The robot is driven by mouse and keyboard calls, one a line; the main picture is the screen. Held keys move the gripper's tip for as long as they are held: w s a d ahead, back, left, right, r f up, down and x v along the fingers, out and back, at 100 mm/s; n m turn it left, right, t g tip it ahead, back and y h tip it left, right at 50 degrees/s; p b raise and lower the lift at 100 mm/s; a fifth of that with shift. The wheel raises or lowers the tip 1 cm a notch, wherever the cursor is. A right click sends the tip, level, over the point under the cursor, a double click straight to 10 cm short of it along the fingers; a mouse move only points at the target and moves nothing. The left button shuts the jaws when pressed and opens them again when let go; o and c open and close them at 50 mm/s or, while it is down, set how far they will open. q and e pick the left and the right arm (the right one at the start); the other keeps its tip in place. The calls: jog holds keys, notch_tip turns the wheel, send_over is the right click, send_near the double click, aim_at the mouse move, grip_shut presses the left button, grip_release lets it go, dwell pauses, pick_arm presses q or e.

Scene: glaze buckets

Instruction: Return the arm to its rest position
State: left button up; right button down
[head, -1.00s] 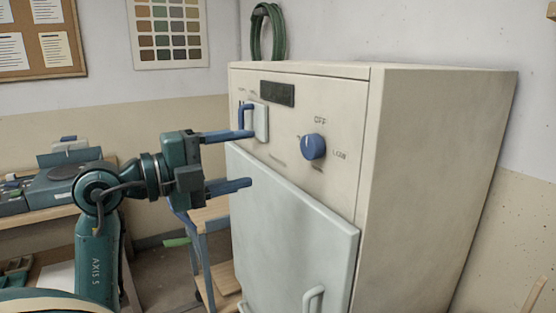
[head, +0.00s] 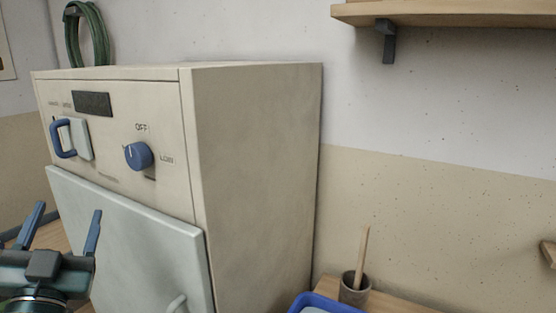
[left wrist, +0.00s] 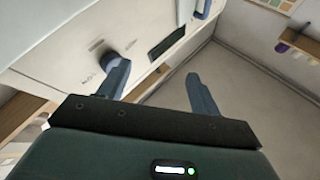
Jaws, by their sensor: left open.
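My left gripper (head: 68,208) is open and empty at the lower left of the head view, its two blue fingers pointing up. It is in front of the cream kiln cabinet (head: 255,180) and below the control panel, near the pale door (head: 140,240). The left wrist view shows the same open fingers (left wrist: 156,70) with nothing between them. The blue knob (head: 139,156) and the blue switch handle (head: 64,140) are on the panel, clear of the fingers in the head view. My right gripper is in neither view.
A wooden shelf (head: 450,12) hangs on the wall at the upper right. A cup (head: 354,288) with a wooden stick and a blue-rimmed container (head: 325,302) stand at the lower right. A green hose coil (head: 88,40) hangs behind the kiln.

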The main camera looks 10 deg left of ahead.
pick_arm(q)
notch_tip(320, 180, down, 14)
jog(key=n+g, duration=0.3)
jog(key=g, duration=0.4)
jog(key=s+d+f+m+g+h, duration=0.2)
jog(key=s+d+f+g+h, duration=0.3)
jog(key=s+d+f, duration=0.4)
jog(key=s+d+f+m+g+h, duration=0.2)
jog(key=s+d+f+g, duration=0.5)
jog(key=f, duration=0.5)
jog(key=w+d+f+t+h+p, duration=0.1)
jog(key=w+d+f+t+h, duration=0.2)
jog(key=w+d+f+t, duration=0.1)
jog(key=shift+w+d+f+m+t+p, duration=0.35)
jog(key=shift+w+d+t, duration=0.65)
jog(key=shift+t, duration=0.4)
jog(key=shift+s+d+r, duration=0.1)
